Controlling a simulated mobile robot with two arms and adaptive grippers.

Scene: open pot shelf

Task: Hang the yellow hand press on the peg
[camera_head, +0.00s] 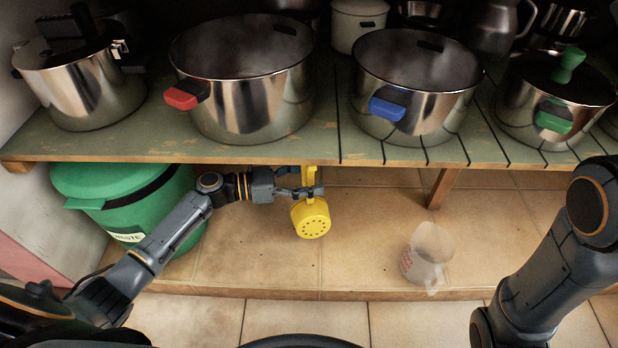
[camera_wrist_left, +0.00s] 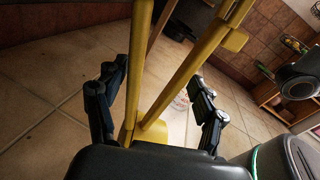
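The yellow hand press (camera_head: 311,218) is in the air just below the front edge of the shelf, its round perforated end facing down and forward. My left gripper (camera_head: 300,191) reaches in from the left and is around its handles. In the left wrist view the press's two long yellow bars (camera_wrist_left: 184,82) run in a V between the black fingers (camera_wrist_left: 158,75). The fingers stand well apart, with a bar close to each fingertip. My right gripper is out of view; only my right arm shows. I cannot make out a peg.
Steel pots with red (camera_head: 182,96), blue (camera_head: 387,108) and green (camera_head: 555,117) handles stand on the green shelf (camera_head: 330,140). A green waste bin (camera_head: 130,212) stands below left. A clear jug (camera_head: 427,258) stands on the lower tiles, right of the press. The tiles between are bare.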

